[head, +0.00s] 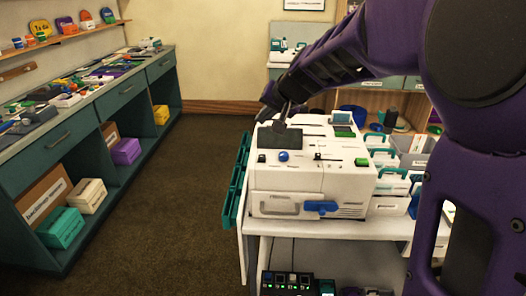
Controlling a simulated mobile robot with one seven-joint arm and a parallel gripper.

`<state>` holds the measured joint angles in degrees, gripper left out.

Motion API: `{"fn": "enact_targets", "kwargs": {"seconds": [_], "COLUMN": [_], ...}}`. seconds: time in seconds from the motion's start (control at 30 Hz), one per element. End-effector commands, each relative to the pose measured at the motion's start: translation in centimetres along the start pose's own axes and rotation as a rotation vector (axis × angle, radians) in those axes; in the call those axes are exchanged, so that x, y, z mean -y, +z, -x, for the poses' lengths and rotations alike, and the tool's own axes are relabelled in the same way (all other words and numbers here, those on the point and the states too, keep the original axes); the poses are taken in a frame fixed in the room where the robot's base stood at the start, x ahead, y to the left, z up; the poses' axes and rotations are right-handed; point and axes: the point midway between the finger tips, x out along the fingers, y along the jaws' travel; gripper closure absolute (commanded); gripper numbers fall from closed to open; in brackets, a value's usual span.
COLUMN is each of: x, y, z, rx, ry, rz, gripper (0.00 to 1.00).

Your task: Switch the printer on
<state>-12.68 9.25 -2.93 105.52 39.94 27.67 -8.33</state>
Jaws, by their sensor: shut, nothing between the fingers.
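The printer (335,178) is a white boxy machine on a white table in the head view. Its top has a dark panel, a blue round knob (283,156), a small black switch or knob (317,157), a green-topped block (361,162) and a green display. Its front has a grey handle and a blue latch (321,207). My gripper (281,122) is above the left part of the printer's top, pointing down by the dark panel (279,137). The fingers are shut and look empty. I cannot tell whether they touch the panel. No power state is readable.
A white table (340,228) carries the printer, with teal-handled bins (392,184) on its right. A teal rack (236,182) hangs at its left edge. A long cluttered counter (95,110) runs along the left wall. The brown floor between is clear.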

Motion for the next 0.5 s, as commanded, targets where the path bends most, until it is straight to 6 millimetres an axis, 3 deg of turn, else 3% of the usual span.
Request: {"fn": "enact_targets", "kwargs": {"seconds": [0.5], "x": [-3.6], "y": [3.6], "z": [-5.0], "rx": [-0.001], "ry": [0.001], "rz": [0.002], "gripper": [1.00]}}
